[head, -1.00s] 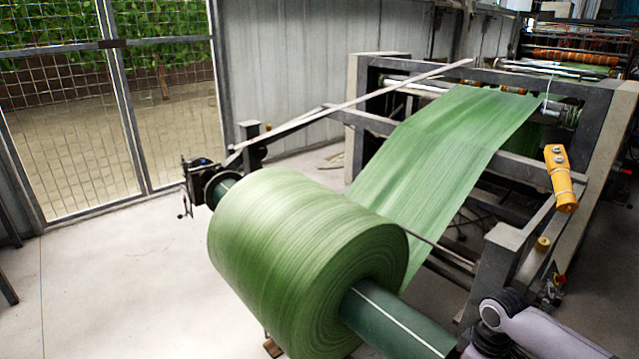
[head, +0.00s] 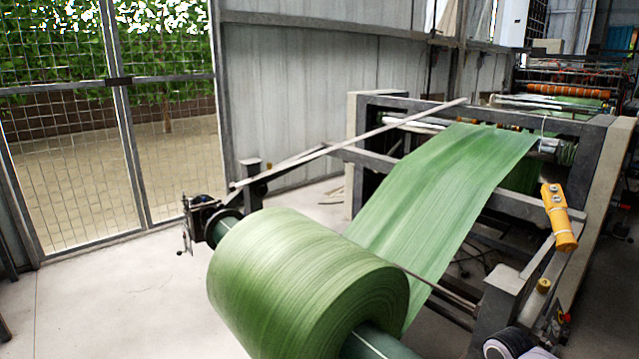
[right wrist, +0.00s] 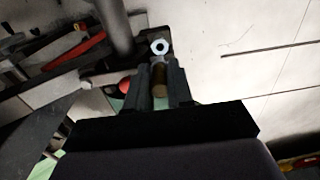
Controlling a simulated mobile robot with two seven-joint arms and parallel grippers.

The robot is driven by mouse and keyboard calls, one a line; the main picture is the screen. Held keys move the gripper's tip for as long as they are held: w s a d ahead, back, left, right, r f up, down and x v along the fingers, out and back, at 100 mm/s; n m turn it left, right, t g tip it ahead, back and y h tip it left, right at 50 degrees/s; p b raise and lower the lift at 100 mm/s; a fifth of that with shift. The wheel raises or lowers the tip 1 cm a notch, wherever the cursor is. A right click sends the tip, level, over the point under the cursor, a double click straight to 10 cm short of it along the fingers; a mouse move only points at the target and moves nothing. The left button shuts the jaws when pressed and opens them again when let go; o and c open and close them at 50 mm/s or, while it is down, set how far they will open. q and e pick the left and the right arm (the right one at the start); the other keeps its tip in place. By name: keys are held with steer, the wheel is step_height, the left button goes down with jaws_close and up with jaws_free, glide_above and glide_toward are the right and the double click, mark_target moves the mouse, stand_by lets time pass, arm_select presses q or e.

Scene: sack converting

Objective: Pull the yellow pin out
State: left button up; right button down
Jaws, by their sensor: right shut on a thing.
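In the right wrist view my right gripper (right wrist: 161,88) is shut on the yellow pin (right wrist: 160,80), a short, dull brass-yellow cylinder that shows between the dark fingers. A pale hexagonal end (right wrist: 159,47) shows just beyond the fingertips. The view is dark, and I cannot tell how far the pin sits in its seat. In the head view the right gripper is out of frame; only a part of my arm shows at the bottom right edge. A small yellow knob (head: 543,286) stands on the machine's frame there. My left gripper is in neither view.
A large green roll (head: 305,285) feeds a green web (head: 440,190) up into the dark machine frame (head: 490,105). A yellow control box (head: 558,216) hangs at the right. A red ball-like part (right wrist: 125,85) is beside the fingers. Clear floor (head: 110,290) lies at left.

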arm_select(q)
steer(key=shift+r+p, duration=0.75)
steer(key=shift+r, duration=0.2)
